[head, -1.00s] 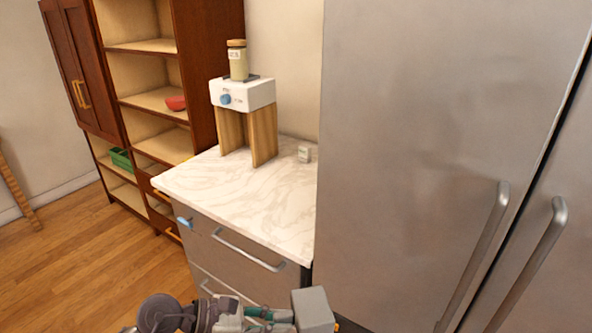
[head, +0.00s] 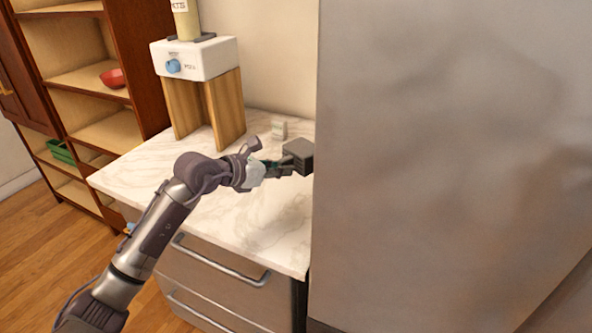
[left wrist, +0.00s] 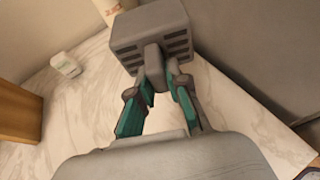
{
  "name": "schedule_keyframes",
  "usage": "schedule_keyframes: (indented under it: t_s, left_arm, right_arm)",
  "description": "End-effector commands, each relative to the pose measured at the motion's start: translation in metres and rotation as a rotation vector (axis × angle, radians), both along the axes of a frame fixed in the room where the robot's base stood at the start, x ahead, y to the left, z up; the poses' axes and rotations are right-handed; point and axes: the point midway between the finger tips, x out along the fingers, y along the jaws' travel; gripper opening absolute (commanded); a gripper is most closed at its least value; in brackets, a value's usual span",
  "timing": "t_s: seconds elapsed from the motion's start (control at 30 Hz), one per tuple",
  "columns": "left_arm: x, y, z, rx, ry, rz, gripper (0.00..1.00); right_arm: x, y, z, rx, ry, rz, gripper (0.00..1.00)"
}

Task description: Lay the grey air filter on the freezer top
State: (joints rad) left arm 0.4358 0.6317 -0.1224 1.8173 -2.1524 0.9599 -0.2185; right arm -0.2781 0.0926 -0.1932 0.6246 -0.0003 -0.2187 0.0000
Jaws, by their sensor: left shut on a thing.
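The grey air filter (head: 299,155) is a small block; in the left wrist view (left wrist: 145,27) it shows dark slots and a stub. My left gripper (head: 283,165) is shut on the stub, with its teal fingers on both sides in the left wrist view (left wrist: 157,78). It holds the filter over the back right of a pale marble-patterned top (head: 140,177), close to the tall steel cabinet. The top lies on a steel drawer unit; no label shows whether this is the freezer. The gap under the filter cannot be told. My right gripper is out of view.
A white machine (head: 205,58) on wooden legs stands at the back left of the top. The tall steel cabinet (head: 440,150) walls off the right side. The front left of the top is clear.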

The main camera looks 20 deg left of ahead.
Motion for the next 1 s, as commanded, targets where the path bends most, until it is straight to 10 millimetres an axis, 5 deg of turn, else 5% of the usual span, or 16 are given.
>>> schedule_keyframes:
  t_s: [0.3,0.6,1.0]
  left_arm:
    - [-0.012,0.047,-0.023,-0.002,0.009,0.025,0.0]
    - [-0.036,0.101,-0.058,-0.004,0.004,0.023,0.0]
    - [-0.041,0.112,-0.097,-0.006,0.002,0.022,0.0]
  right_arm:
    - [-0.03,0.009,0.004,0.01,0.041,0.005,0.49]
    - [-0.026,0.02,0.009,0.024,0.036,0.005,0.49]
    - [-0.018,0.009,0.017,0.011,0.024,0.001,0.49]
